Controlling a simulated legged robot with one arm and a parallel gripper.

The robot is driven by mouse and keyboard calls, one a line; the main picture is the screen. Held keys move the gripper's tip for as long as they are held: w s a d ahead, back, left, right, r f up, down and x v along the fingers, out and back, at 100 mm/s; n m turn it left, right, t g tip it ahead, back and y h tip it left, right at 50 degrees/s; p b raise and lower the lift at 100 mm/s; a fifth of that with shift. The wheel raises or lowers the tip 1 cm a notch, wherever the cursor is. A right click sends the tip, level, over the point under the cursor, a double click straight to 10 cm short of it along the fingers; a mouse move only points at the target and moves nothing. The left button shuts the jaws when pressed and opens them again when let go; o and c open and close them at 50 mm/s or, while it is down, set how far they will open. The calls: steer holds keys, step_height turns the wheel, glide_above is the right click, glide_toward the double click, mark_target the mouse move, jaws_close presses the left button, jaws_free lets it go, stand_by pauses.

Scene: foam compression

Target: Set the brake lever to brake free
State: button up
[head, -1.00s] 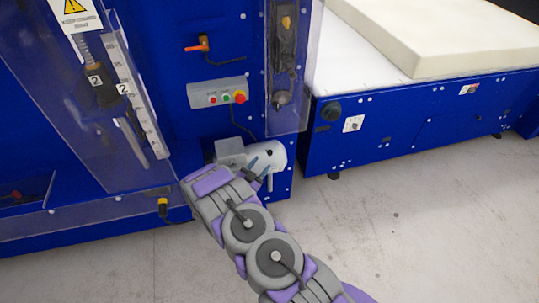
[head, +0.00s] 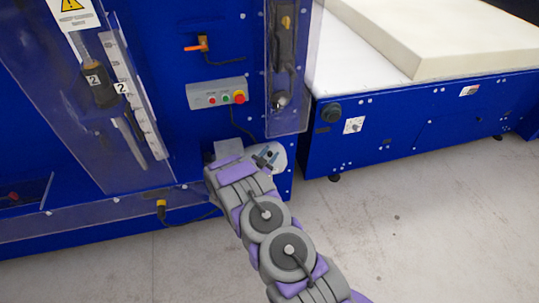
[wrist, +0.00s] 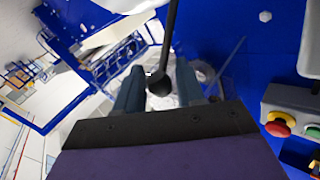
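The brake lever (wrist: 168,45) is a thin black rod with a round black knob (wrist: 160,84) in the wrist view. It comes down from the top of the picture, and its knob lies between my two dark fingers. My gripper (wrist: 158,88) is open, with a finger on each side of the knob; I cannot tell whether either touches it. In the head view my gripper (head: 266,157) is in front of the pale motor housing (head: 279,157) low on the blue machine. My arm and gripper cover much of the housing there, and the lever cannot be made out.
A grey button box (head: 218,93) with a red button is above the housing; its red button (wrist: 279,124) also shows at right in the wrist view. An orange-handled switch (head: 197,46) is higher up. A clear guard (head: 289,70) hangs close by. The floor (head: 400,225) at right is clear.

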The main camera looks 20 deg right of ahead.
jaws_close()
stand_by(0.4)
